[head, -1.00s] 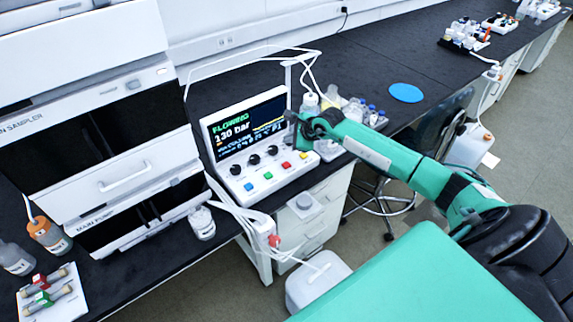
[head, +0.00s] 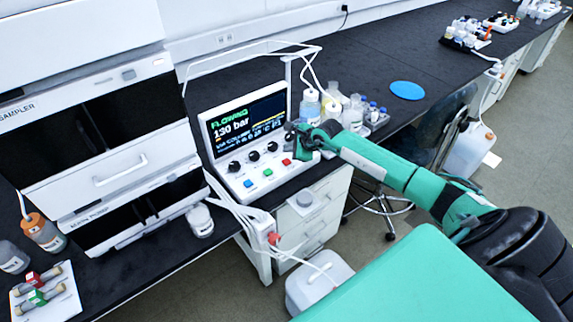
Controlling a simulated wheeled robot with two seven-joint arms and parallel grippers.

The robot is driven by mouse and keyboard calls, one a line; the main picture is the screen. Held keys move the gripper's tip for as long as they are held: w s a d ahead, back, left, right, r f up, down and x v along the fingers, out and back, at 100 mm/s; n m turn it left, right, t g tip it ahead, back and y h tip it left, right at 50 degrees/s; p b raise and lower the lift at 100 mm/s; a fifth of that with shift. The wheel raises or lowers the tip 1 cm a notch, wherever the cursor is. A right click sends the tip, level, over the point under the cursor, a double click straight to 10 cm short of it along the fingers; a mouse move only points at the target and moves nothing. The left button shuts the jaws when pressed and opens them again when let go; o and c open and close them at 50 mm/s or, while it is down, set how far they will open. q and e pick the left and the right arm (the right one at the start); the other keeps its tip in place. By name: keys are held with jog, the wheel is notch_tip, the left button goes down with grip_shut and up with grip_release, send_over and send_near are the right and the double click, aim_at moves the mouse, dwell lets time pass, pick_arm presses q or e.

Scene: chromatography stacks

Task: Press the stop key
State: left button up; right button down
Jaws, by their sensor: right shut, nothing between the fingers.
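The control box (head: 233,176) stands on the dark bench. Its screen (head: 248,117) reads "FLOWING" and "130 bar". On its sloped front are three black knobs and a row of coloured keys: a blue key (head: 248,183), a green key (head: 267,172) and a red key (head: 286,162). No lettering on the keys can be read. My right gripper (head: 291,135) is shut and empty, just above and behind the red key at the right end of the panel. It hides the yellow key. I cannot tell whether it touches the panel. My left gripper is not in view.
White tubing on a frame (head: 252,47) arches over the box. Several bottles in a tray (head: 378,124) stand close behind my right gripper. A blue disc (head: 406,91) lies on the bench. Stacked instruments (head: 120,167) fill the left. White hoses (head: 236,212) hang off the front edge.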

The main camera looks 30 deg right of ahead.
aim_at(289, 162)
jog(key=shift+f+b, duration=0.85)
jog(key=shift+f, duration=0.55)
jog(key=shift+f, duration=0.1)
dwell(0.8)
jog(key=shift+f+b, duration=0.35)
jog(key=shift+b, duration=0.15)
